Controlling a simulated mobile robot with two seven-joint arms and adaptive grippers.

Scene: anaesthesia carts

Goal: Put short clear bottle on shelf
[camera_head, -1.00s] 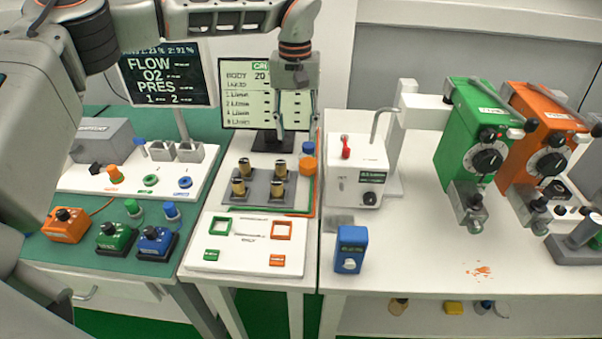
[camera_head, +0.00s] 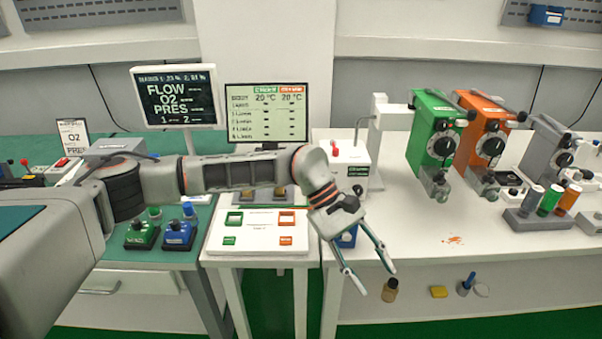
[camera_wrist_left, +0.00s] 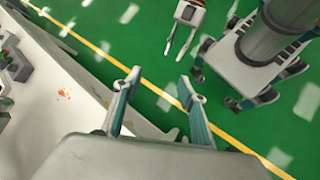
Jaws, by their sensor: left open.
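My left gripper (camera_head: 369,267) is open and empty, in front of the white bench's front edge. Its two fingers also show spread in the left wrist view (camera_wrist_left: 160,88), with nothing between them. In that view another gripper, which looks like my right one (camera_wrist_left: 177,55), hangs over the green floor with its fingers apart. I cannot make out a short clear bottle for certain. Below the worktop, a small brown bottle (camera_head: 390,290) with a dark body stands to the right of the left fingertips. A pale round item (camera_head: 482,290) lies farther right, too small to identify.
A yellow item (camera_head: 438,291) and a blue-topped item (camera_head: 466,285) are also below the white worktop (camera_head: 450,215). Green (camera_head: 433,130) and orange (camera_head: 480,135) vaporizers stand on it. A rack (camera_head: 525,222) holding coloured vials is at right.

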